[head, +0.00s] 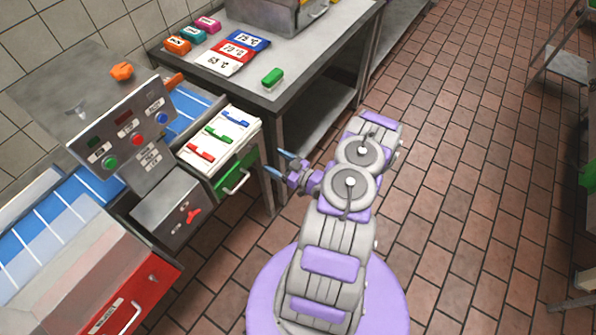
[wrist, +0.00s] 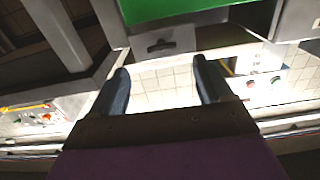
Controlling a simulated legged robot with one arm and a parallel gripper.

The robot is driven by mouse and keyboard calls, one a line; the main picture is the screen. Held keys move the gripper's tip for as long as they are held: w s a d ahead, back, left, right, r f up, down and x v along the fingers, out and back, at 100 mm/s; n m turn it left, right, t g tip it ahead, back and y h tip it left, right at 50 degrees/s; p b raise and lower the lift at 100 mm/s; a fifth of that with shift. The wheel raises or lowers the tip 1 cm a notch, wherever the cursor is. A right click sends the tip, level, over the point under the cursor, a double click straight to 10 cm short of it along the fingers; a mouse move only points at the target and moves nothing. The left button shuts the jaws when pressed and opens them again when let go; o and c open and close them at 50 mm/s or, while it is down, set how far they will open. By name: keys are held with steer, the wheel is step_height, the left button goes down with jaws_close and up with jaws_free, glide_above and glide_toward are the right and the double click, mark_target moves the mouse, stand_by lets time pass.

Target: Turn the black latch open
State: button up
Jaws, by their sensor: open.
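My gripper (head: 276,163) is open and empty, with its two blue fingers apart. It is in the air just right of the green drawer front (head: 236,173) in the head view. In the wrist view, my gripper (wrist: 162,68) has a finger on each side of a gap. A small dark piece on a grey edge, apparently the black latch (wrist: 161,46), shows beyond this gap, just below a green panel (wrist: 172,8). It looks apart from the fingers. I cannot make out the black latch in the head view.
A steel box with a red lever (head: 191,214) stands left of the drawer, below a control panel (head: 127,128) with coloured buttons. A steel table (head: 300,75) with coloured packs and a green brush (head: 272,77) stands behind.

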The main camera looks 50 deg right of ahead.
steer(key=s+p, duration=0.1)
steer(key=s, duration=0.8)
steer(key=shift+d+p, duration=0.3)
steer(key=shift+d, duration=0.05)
